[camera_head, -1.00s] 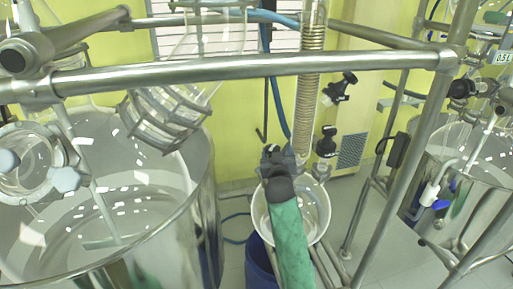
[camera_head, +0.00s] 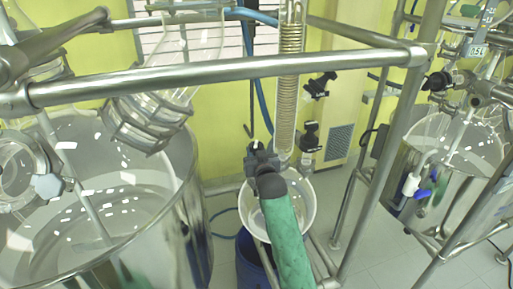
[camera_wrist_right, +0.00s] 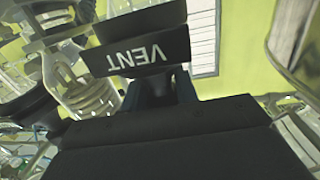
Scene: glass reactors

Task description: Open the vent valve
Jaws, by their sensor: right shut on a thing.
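The vent valve shows in the right wrist view as a dark block with white lettering "VENT" (camera_wrist_right: 142,52), upside down and tilted. My right gripper (camera_wrist_right: 168,92) is shut on the vent valve's dark handle part, just below the lettering. In the head view my right gripper (camera_head: 262,158), on its green-sleeved arm, is left of the foot of the glass coil column. There the gripper and the dark valve parts merge, so the handle cannot be told apart. My left gripper is not in view.
A steel rail (camera_head: 230,73) crosses above my right arm. The glass coil column (camera_head: 289,75) stands close right, with black valves (camera_head: 320,85) beside it. Large glass vessels (camera_head: 90,205) stand left and a smaller reactor (camera_head: 450,165) right.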

